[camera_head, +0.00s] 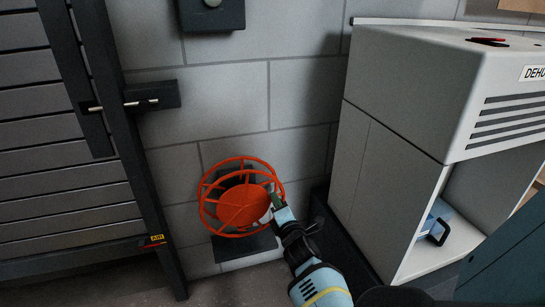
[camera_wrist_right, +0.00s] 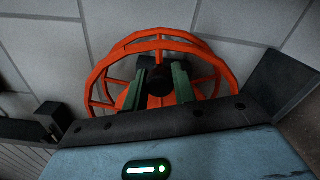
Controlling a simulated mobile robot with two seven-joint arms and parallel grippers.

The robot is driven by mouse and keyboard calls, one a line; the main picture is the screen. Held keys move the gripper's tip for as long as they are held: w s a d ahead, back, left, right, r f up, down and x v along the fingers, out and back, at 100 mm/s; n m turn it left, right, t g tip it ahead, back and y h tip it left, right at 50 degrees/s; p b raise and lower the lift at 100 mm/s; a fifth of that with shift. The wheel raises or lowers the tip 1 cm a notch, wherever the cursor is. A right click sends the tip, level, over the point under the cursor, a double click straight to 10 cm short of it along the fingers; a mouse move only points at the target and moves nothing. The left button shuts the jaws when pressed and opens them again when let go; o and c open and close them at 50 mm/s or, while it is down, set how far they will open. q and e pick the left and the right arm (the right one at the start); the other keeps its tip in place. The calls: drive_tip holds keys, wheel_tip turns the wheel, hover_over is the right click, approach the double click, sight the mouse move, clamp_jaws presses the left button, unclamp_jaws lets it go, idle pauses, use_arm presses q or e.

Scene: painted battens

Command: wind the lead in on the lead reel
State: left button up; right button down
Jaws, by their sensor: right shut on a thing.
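The lead reel (camera_head: 236,207) is an orange wire cage with a solid orange disc, mounted low on the grey block wall on a dark bracket. It also shows in the wrist view (camera_wrist_right: 102,82), straight ahead. My right gripper (camera_head: 271,200) is at the right side of the reel's face. In the wrist view its green fingers (camera_wrist_right: 162,88) stand on either side of a dark round knob (camera_wrist_right: 159,86), which looks like the reel's crank handle, and are shut on it. No lead can be made out on the reel. My left gripper is not in view.
A white cabinet (camera_head: 395,145) marked "DEHU" stands close on the right, with a blue object (camera_head: 437,222) in its opening. A dark slatted door (camera_head: 65,150) with a latch is on the left. A dark box (camera_head: 211,14) hangs on the wall above.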

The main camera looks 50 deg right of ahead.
drive_tip(key=shift+w+a+f+m+b, duration=0.15)
drive_tip(key=shift+f+m+b, duration=0.25)
drive_tip(key=shift+f+m, duration=1.05)
drive_tip(key=shift+a+f+m+b, duration=0.15)
drive_tip(key=shift+f+m+b, duration=0.2)
drive_tip(key=shift+f+m, duration=1.05)
drive_tip(key=shift+r+m, duration=0.2)
drive_tip(key=shift+m, duration=0.05)
drive_tip(key=c, duration=1.1)
unclamp_jaws()
